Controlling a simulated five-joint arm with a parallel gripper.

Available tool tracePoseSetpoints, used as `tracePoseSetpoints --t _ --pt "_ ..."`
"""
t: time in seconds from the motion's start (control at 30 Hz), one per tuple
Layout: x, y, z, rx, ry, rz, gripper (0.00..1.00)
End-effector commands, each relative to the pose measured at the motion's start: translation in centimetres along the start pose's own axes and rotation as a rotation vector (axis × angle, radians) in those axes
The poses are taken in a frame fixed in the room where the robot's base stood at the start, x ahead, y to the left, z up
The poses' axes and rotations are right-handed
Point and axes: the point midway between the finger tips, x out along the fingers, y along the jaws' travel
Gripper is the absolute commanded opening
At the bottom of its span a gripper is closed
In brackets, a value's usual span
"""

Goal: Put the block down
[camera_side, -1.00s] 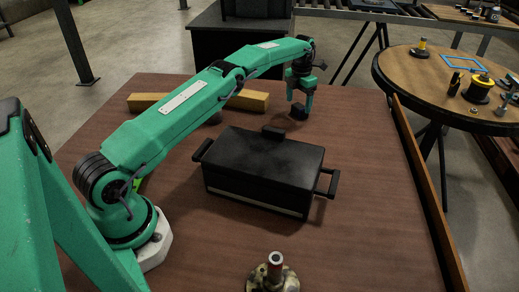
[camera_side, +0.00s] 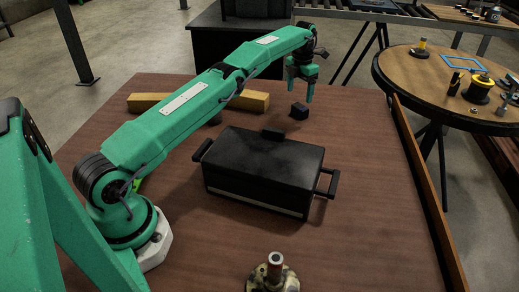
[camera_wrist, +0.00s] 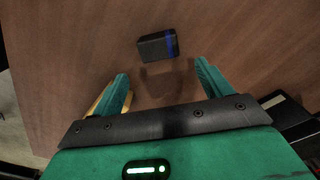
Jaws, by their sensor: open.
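The block (camera_side: 299,111) is small and dark and rests on the brown table behind the black box. In the wrist view the block (camera_wrist: 158,46) shows a blue stripe at its right end and lies beyond the fingertips, between their lines. My gripper (camera_side: 302,92) is open and empty, raised just above the block and apart from it. In the wrist view both fingers of my gripper (camera_wrist: 160,75) are spread, with bare wood between them.
A black lidded box (camera_side: 262,180) with side handles stands mid-table. A yellow wooden bar (camera_side: 245,101) lies behind my arm. The table (camera_side: 370,170) is clear at right, up to a raised wooden edge.

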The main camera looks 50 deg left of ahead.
Motion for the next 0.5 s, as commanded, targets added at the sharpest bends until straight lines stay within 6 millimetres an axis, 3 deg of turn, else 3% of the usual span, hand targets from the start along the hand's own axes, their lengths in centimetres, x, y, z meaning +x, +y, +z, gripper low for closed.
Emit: tracePoseSetpoints --t 0.27,0.5 --pt "-0.5 -0.2 0.0 0.022 -0.004 0.001 0.78" --pt "-3.8 -1.1 -0.1 0.178 -0.029 0.010 0.78"
